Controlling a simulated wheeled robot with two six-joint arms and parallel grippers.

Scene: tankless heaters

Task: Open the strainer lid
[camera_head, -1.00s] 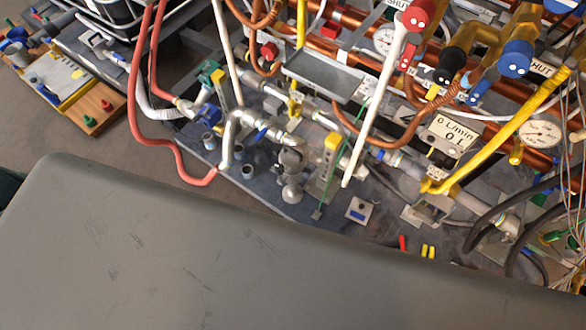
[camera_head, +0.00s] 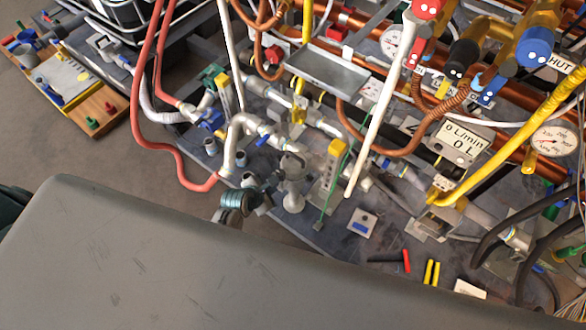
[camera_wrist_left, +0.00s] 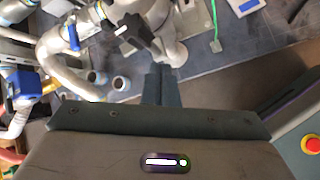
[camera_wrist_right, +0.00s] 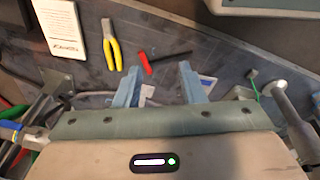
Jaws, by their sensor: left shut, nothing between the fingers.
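The likely strainer is a grey metal fitting (camera_head: 292,167) with a rounded lower end, standing in the pipework at the middle of the head view. It also shows at the top of the left wrist view (camera_wrist_left: 172,50), partly covered by a dark lever-like part (camera_wrist_left: 134,33). I cannot tell which part is its lid. My left gripper (camera_head: 240,203) shows small and dark teal, just left of the fitting's lower end. In the left wrist view its fingers (camera_wrist_left: 160,82) are together and empty, pointing at the fitting. My right gripper (camera_wrist_right: 161,85) is open and empty over the grey board.
A red hose (camera_head: 135,110) loops at the left. A yellow tag (camera_head: 333,160) and white rod (camera_head: 376,115) stand right of the fitting. Yellow-handled pliers (camera_wrist_right: 111,45), a red-and-black tool (camera_wrist_right: 160,60) and a white booklet (camera_wrist_right: 60,28) lie before the right gripper.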

